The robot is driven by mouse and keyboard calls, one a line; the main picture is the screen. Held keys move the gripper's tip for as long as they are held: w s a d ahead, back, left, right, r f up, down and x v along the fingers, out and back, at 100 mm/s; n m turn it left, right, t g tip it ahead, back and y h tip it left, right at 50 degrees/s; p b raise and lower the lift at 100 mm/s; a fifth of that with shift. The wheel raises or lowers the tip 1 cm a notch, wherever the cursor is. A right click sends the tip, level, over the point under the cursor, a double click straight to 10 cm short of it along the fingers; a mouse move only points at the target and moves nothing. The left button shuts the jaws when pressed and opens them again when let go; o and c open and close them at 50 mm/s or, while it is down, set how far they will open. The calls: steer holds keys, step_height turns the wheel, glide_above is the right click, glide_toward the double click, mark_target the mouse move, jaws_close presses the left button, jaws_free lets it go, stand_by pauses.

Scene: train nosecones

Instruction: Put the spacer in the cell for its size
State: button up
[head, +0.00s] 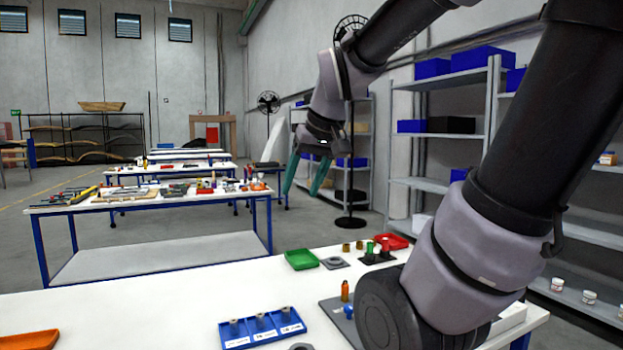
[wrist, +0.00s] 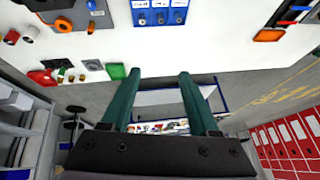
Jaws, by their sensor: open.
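A blue three-cell tray (head: 262,338) lies on the near white table, with a white label on each cell's front. A grey cylindrical piece stands in each cell; the label text is too small to read. The tray also shows at the top of the wrist view (wrist: 160,20). I cannot tell which loose piece is the spacer; a grey round piece (head: 302,347) is cut off by the lower edge. My gripper (head: 301,192) is open, with green fingers, high above and beyond the table's far edge. In the wrist view (wrist: 158,74) nothing is between its fingers.
A green tray (head: 301,260), a red tray (head: 392,242), a grey piece (head: 335,263) and several small pegs stand towards the far right. An orange tray (head: 28,340) is at left. My arm hides the table's right part. White tabletop is clear between the orange and blue trays.

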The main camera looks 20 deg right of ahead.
steer(key=s+m, duration=0.1)
steer(key=s+r+m+t, duration=0.1)
steer(key=s, duration=0.1)
steer(key=s+m, duration=0.1)
steer(key=shift+s+r+y, duration=0.3)
steer(key=shift+r, duration=0.05)
stand_by(1.0)
